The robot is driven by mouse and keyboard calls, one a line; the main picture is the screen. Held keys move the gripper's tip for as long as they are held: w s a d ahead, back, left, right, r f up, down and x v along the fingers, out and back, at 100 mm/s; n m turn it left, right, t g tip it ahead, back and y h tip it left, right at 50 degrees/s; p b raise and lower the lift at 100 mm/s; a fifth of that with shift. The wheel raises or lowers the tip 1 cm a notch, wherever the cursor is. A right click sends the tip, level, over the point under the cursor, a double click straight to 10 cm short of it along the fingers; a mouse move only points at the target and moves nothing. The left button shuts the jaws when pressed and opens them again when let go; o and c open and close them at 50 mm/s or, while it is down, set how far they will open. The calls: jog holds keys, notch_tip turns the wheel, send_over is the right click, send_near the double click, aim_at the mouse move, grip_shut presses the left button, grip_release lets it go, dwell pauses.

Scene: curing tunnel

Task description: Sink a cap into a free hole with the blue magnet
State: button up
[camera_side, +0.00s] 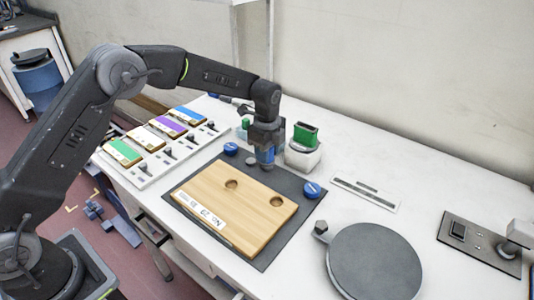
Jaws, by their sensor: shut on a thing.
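My gripper (266,140) points down over the back edge of the wooden board and is shut on a blue piece (265,155), which looks like the blue magnet. A small grey part shows at its lower end; I cannot tell whether it is a cap or the magnet's tip, or whether it touches the board. The wooden board (235,208) lies on a dark mat (262,257) and has a white label at its front left. Two round holes show in its top, one at the left (231,184) and one at the right (277,202).
Blue round knobs stand by the board, at the back (231,148) and right (312,190). A grey disc (375,262) is front right. A rack with coloured blocks (150,150) is at the left.

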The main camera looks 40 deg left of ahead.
jog(key=shift+r, duration=1.05)
jog(key=shift+r, duration=0.55)
jog(key=shift+d, duration=0.1)
jog(key=s+d+r, duration=0.4)
jog(key=s+d, duration=0.5)
jog(key=shift+w+f, duration=0.15)
jog(key=shift+f, duration=1.55)
jog(key=shift+w+f, duration=0.1)
jog(key=shift+f, duration=1.55)
jog(key=shift+f, duration=0.85)
jog(key=shift+s, duration=0.2)
dwell(0.5)
